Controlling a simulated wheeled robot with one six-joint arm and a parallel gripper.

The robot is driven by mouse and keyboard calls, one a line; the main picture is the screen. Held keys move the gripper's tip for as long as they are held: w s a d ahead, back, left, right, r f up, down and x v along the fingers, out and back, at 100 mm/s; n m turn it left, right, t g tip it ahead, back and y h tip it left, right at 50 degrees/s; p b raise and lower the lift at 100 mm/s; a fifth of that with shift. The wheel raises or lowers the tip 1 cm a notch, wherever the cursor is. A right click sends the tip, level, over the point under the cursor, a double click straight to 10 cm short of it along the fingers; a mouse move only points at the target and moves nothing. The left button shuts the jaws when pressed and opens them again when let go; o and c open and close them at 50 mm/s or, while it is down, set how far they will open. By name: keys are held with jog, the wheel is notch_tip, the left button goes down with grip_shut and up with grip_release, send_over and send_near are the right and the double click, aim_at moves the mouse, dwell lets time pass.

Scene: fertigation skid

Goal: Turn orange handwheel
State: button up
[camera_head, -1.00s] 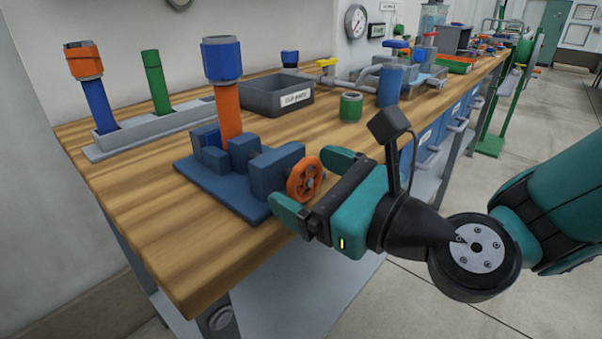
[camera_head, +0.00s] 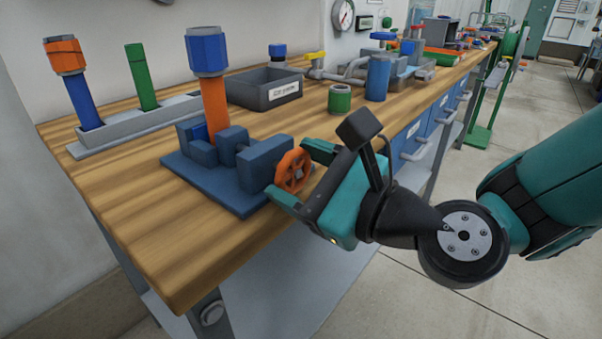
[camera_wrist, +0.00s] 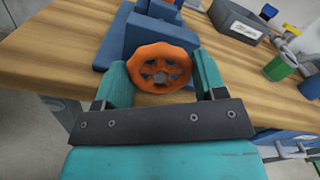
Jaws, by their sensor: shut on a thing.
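The orange handwheel (camera_head: 293,171) is mounted on the front of a blue vise-like fixture (camera_head: 262,163) near the bench's front edge. An orange pipe with a blue cap (camera_head: 207,52) stands upright in that fixture. My gripper (camera_head: 298,174) has its two teal fingers on either side of the handwheel and is shut on its rim. In the wrist view the handwheel (camera_wrist: 160,68) sits between the fingers, its spokes and hub facing the camera. The fingers hide small parts of the wheel's sides.
A grey rack (camera_head: 135,124) holds a blue and a green pipe at the back left. A grey labelled bin (camera_head: 263,88) and a green cup (camera_head: 340,98) stand behind the fixture. The wooden bench top (camera_head: 150,215) is bare at the front left.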

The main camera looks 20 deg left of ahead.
jog(key=o, duration=0.9)
